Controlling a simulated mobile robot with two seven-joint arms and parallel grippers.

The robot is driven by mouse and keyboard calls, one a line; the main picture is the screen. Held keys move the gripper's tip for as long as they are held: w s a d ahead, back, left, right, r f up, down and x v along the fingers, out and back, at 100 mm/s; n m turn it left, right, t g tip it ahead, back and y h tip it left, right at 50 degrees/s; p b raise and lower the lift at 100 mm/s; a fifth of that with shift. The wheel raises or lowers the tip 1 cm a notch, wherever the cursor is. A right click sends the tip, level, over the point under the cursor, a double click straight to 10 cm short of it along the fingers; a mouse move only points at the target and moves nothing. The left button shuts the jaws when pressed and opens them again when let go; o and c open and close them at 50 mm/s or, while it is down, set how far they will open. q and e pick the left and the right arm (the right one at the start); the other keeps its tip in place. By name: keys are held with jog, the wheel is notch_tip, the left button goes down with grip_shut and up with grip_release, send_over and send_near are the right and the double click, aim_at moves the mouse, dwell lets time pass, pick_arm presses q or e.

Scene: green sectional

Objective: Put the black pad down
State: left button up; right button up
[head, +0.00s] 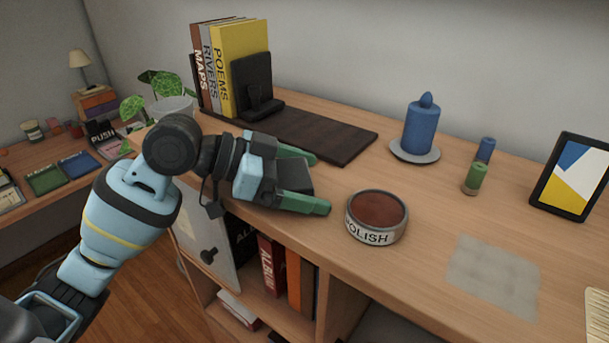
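My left gripper (318,184) reaches in from the left above the front part of the wooden shelf top. Its two green fingers are closed on the black pad (294,177), a dark block between them. The pad's far side is partly hidden by the fingers. The gripper is left of a round, open tin labelled POLISH (376,217), which shows a brown surface inside. A pale, greyish patch (494,274) lies on the wood to the right of the tin. My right gripper is not in view.
Books (238,67) and a black bookend (252,84) stand at the back left near a dark flat board (315,134). A blue candle (422,125), small green (475,178) and blue cylinders, and a picture frame (572,178) stand right. Wood around the patch is clear.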

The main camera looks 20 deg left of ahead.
pick_arm(q)
jog(key=shift+r, duration=0.15)
jog(key=v, duration=1)
jog(key=shift+s+a+r+b, duration=0.1)
jog(key=shift+a+b, duration=0.2)
jog(key=shift+b, duration=0.1)
jog(key=shift+s+a+r, duration=0.3)
jog(key=shift+a, duration=0.15)
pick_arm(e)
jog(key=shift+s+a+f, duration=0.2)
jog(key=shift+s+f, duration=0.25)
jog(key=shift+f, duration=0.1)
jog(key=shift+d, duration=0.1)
